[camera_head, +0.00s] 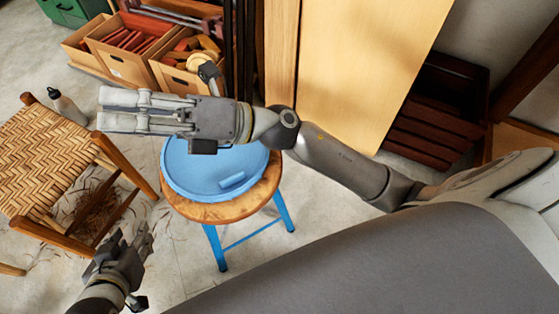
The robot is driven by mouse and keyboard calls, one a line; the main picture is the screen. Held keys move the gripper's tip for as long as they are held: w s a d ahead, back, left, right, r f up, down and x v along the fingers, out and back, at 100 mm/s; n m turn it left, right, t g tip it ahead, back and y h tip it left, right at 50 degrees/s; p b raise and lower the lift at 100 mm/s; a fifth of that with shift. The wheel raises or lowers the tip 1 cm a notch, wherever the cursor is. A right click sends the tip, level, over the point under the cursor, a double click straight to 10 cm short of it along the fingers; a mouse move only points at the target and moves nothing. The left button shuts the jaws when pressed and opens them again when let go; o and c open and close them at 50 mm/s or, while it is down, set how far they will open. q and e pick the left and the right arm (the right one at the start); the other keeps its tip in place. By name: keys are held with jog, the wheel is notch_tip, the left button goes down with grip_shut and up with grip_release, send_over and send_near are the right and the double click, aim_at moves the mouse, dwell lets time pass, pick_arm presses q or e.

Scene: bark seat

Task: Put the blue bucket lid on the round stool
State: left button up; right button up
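The blue bucket lid (205,178) lies on the wooden top of the round stool (225,211). The stool has blue legs, and its wooden rim shows along the lid's front and right edges. My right gripper (104,109) is above and to the left of the lid, fingers pointing left. Its two fingers are apart with nothing between them. Its body and wrist hide the lid's far edge. My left gripper (130,232) is lower left of the stool, apart from it, with its fingers spread and empty.
A woven chair (42,158) stands left of the stool, with bark strips on the floor under it. A bottle (67,106) stands behind the chair. Wooden crates (122,67) and a tall wooden panel (365,60) are at the back. Dark red slatted wood (430,130) is at right.

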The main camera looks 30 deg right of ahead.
jog(key=w+d+m+t+h, duration=0.5)
jog(key=d+m+t, duration=0.1)
jog(key=m+t, duration=0.6)
jog(key=w+d+f+m+t+h, duration=0.2)
jog(key=w+d+f+m+h, duration=0.2)
jog(key=d+f+m+h, duration=0.85)
jog(key=s+d+f+m+g+h, duration=0.1)
jog(key=s+f+m+g, duration=0.4)
jog(key=f, duration=0.3)
jog(key=s+d+f+m+g+h, duration=0.1)
jog(key=s+f+m+g+h, duration=0.1)
jog(key=s+f+m+g, duration=0.3)
notch_tip(320, 180, down, 4)
jog(key=s+m, duration=0.1)
jog(key=m, duration=0.2)
jog(key=shift+s+d, duration=0.25)
jog(key=shift+f, duration=0.1)
